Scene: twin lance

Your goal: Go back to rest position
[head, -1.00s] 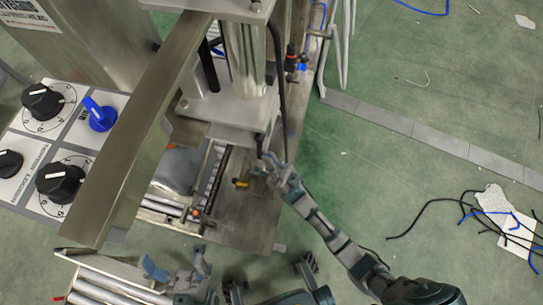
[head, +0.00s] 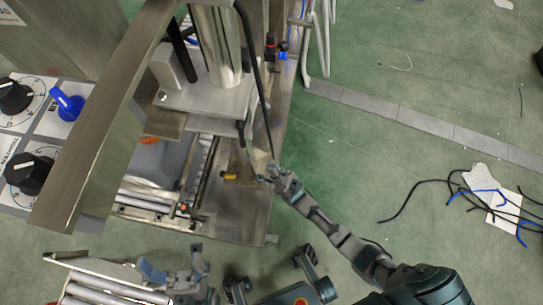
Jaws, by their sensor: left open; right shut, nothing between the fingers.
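My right gripper (head: 268,174) is at the right edge of the metal machine (head: 235,215), close to the lower end of a black cable (head: 262,95). It holds nothing; I cannot tell whether it touches the machine. Its arm comes in from the lower right. My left gripper (head: 172,262) is low in the head view, over the right end of a roller conveyor section (head: 92,264). Its fingers are apart and nothing shows between them.
A control panel with black knobs (head: 30,172) and a blue switch (head: 66,103) stands at the left. A long metal beam (head: 105,120) crosses in front of the machine. Loose black and blue wires (head: 470,193) lie on the green floor, which is mostly clear at the right.

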